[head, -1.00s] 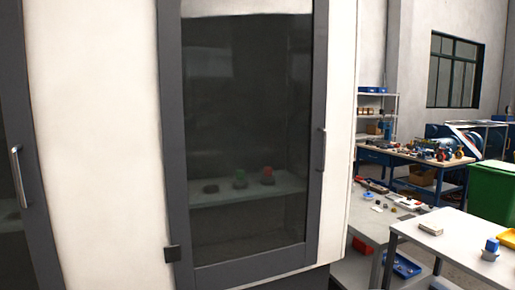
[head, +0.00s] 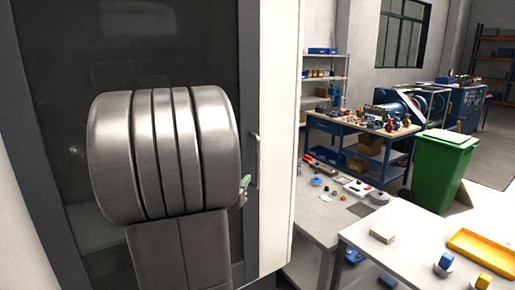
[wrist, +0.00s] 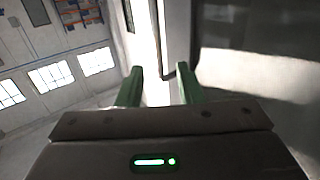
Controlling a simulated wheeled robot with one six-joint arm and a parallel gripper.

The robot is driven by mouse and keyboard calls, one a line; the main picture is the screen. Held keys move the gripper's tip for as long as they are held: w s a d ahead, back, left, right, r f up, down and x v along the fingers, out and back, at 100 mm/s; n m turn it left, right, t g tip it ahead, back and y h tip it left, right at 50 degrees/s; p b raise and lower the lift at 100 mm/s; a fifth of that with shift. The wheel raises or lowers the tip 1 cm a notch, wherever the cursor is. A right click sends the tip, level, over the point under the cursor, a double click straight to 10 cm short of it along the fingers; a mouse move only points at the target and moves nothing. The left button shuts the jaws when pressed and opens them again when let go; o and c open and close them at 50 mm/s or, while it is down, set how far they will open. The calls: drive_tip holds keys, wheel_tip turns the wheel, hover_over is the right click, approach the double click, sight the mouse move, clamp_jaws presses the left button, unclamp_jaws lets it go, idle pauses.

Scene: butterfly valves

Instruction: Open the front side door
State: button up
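The front side door is a dark glass panel with a grey frame (head: 30,100) in the white cabinet wall, and it looks closed in the head view. Its vertical bar handle (head: 256,162) is on the right side of the frame. My metallic arm covers much of the glass. My gripper shows only as a small green fingertip (head: 245,181) just left of the handle; the rest is hidden behind the arm. In the wrist view my gripper (wrist: 160,70) has its two green fingers apart, in front of the cabinet's white and grey edge.
A grey table (head: 400,225) with a yellow tray (head: 485,250) and blue parts stands at the right. A green bin (head: 440,165), a blue workbench (head: 360,140) and shelves (head: 322,80) are farther back. The white cabinet wall (head: 280,110) continues right of the door.

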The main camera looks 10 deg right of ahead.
sight(257, 161)
drive_tip(key=x, duration=0.4)
drive_tip(key=p+x, duration=0.1)
drive_tip(key=x, duration=0.4)
drive_tip(key=p+x, duration=0.1)
drive_tip(key=x, duration=0.4)
drive_tip(key=shift+s+d+r, duration=0.2)
drive_tip(key=shift+d+r, duration=0.05)
drive_tip(key=shift+r, duration=0.05)
drive_tip(key=shift+c, duration=0.4)
clamp_jaws()
